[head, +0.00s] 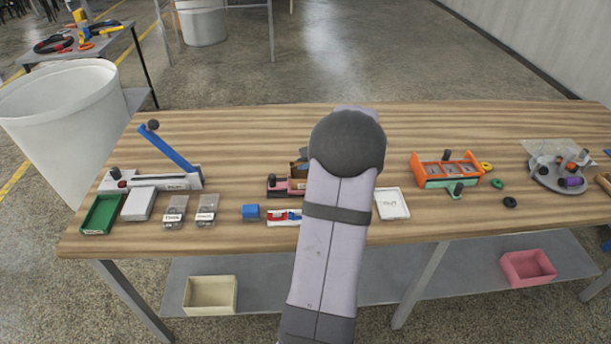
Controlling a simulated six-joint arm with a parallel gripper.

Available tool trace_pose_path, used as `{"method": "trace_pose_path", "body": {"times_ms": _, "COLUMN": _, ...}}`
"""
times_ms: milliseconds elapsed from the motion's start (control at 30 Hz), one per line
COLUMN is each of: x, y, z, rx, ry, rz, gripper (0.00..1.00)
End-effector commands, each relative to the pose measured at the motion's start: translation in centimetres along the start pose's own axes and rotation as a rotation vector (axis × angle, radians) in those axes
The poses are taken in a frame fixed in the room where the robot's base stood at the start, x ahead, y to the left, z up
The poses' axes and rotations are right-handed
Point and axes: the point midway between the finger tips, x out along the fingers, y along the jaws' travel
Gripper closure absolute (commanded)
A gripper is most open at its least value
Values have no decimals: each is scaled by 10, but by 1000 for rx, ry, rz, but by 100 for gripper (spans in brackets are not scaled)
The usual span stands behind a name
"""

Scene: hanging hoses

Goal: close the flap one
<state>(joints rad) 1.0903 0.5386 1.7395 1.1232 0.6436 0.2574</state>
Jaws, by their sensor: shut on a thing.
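My own arm (335,215) rises through the middle of the view and hides my gripper, so I cannot see what its jaws are on. No part is clearly marked as flap one. A pink and brown box (285,184) with a dark knob stands just left of my arm, its right side hidden behind the arm. A small grey piece at its back is too small to make out. An orange and teal fixture (447,180) with several windows and dark knobs stands right of the arm.
The back middle is clear.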

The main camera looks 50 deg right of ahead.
Motion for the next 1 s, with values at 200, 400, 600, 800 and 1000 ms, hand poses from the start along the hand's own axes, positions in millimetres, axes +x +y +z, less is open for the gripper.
{"method": "trace_pose_path", "body": {"times_ms": 200, "x": 7, "y": 11, "z": -4, "rx": -33, "ry": 2, "rz": -79, "gripper": 100}}
{"method": "trace_pose_path", "body": {"times_ms": 400, "x": 8, "y": 15, "z": -4, "rx": -62, "ry": 1, "rz": -149, "gripper": 100}}
{"method": "trace_pose_path", "body": {"times_ms": 600, "x": 8, "y": 19, "z": -4, "rx": -91, "ry": 1, "rz": -218, "gripper": 100}}
{"method": "trace_pose_path", "body": {"times_ms": 800, "x": 9, "y": 23, "z": -4, "rx": -119, "ry": 2, "rz": -288, "gripper": 100}}
{"method": "trace_pose_path", "body": {"times_ms": 1000, "x": 10, "y": 26, "z": -4, "rx": -149, "ry": 1, "rz": -356, "gripper": 100}}
